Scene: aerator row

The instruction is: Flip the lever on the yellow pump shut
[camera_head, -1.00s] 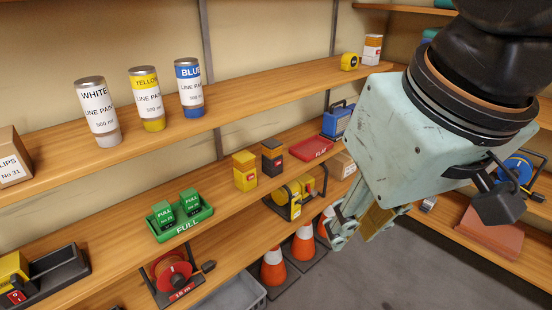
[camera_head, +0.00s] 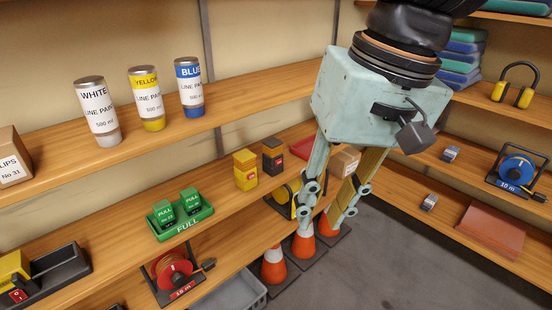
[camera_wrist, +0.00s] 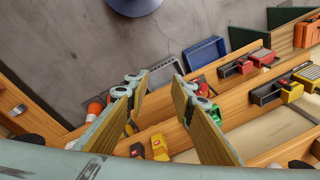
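My gripper (camera_head: 318,222) hangs pointing down in front of the shelves, right of the middle of the head view. Its two fingers are apart with nothing between them. The wrist view shows both fingers (camera_wrist: 157,88) spread. A yellow device (camera_head: 14,272) with a red switch and a black base sits at the left edge of the head view, partly cut off. A yellow unit on a dark base (camera_wrist: 291,93) shows at the right of the wrist view. I cannot tell for certain which is the yellow pump, and no lever can be made out. My gripper is far from both.
Paint cans (camera_head: 146,98) stand on the upper shelf. A green tray (camera_head: 180,228), yellow box (camera_head: 245,170) and dark box (camera_head: 272,156) are on the middle shelf. A red reel (camera_head: 172,272) and cones (camera_head: 274,266) are lower. The grey floor (camera_head: 385,255) is open.

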